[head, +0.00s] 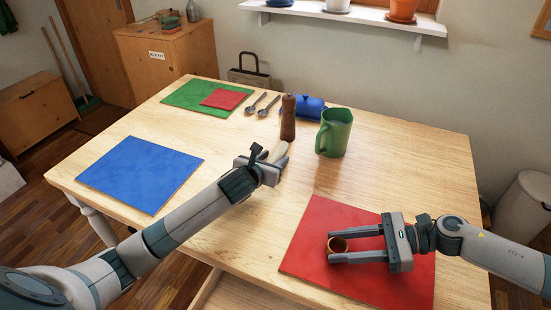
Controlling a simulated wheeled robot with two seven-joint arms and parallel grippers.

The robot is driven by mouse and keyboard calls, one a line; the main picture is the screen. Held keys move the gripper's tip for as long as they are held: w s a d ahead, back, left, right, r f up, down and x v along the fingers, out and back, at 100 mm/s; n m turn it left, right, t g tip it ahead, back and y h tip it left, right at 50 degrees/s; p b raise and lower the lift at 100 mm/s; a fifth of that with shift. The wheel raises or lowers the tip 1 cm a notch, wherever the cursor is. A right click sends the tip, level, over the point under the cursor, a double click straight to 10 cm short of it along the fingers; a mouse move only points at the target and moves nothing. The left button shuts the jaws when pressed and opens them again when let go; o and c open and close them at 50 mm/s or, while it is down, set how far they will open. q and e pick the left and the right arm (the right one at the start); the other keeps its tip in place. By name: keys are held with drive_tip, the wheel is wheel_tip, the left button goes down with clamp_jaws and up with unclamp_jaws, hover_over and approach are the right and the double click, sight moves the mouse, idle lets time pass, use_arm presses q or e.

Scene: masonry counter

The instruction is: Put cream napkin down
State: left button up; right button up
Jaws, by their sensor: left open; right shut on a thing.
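A cream, rolled-looking shape, apparently the cream napkin (278,152), lies on the wooden table at the tip of my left gripper (268,158). My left gripper is open beside it, and its fingers partly hide it; I cannot tell whether they touch it. The ring sits between the two fingertips.
A brown pepper mill (288,118) and a green jug (334,132) stand close behind my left gripper. A blue butter dish (310,107), two spoons (262,104), a green mat (185,95) with a red napkin (223,99) are farther back. A blue mat (140,175) lies left.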

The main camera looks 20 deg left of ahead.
sight(274, 158)
use_arm(q)
clamp_jaws()
drive_tip(key=shift+r, duration=0.15)
wheel_tip(274, 158, up, 10)
drive_tip(key=shift+f, duration=0.1)
idle(0.7)
drive_tip(key=shift+d, duration=0.1)
idle(0.6)
